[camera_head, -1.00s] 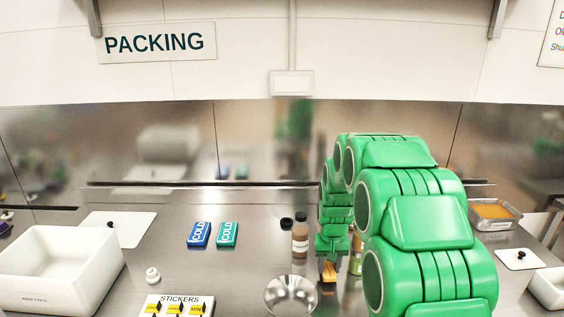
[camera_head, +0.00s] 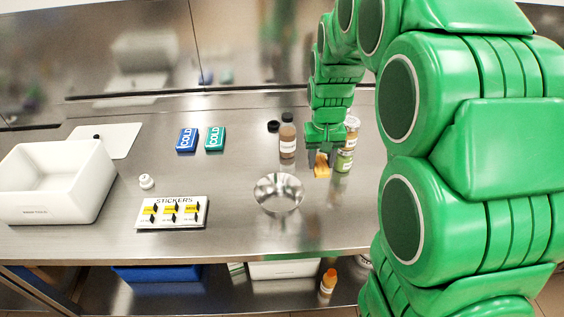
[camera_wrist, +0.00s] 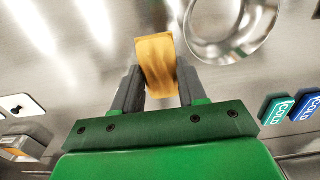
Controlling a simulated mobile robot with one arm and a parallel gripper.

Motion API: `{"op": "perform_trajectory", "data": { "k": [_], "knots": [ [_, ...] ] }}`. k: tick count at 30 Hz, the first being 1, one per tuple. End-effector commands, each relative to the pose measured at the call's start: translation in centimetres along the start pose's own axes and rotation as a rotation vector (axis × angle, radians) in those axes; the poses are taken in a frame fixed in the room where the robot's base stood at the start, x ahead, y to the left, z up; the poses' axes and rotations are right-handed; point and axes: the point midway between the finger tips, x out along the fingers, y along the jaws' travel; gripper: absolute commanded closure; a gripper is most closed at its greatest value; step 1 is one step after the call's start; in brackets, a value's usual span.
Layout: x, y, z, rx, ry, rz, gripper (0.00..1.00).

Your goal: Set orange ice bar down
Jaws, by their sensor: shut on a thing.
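The orange ice bar (camera_wrist: 157,62) is a small orange-yellow block. It shows between the two grey fingers of my gripper (camera_wrist: 158,90) in the wrist view, and the fingers are shut on it. In the head view the bar (camera_head: 321,166) hangs below my gripper (camera_head: 321,152), over the steel counter (camera_head: 230,240). It is just behind and to the right of the round metal bowl (camera_head: 279,193). I cannot tell whether the bar touches the counter. The bowl also shows right of the bar in the wrist view (camera_wrist: 232,25).
A brown bottle (camera_head: 287,136) stands left of my gripper, and a green-labelled jar (camera_head: 344,160) stands close on its right. Blue (camera_head: 187,139) and teal (camera_head: 215,138) cold packs, a stickers board (camera_head: 172,212) and a white bin (camera_head: 58,180) are to the left.

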Motion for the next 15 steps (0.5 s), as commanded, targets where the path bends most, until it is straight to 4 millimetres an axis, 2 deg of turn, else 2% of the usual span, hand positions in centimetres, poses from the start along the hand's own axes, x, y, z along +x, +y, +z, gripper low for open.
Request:
{"op": "perform_trajectory", "data": {
  "k": [5,15],
  "knots": [
    [0.0,0.0,-0.2,0.000,0.000,0.000,0.88],
    [1.7,-0.1,-4.0,0.000,0.000,0.000,0.88]
  ]
}}
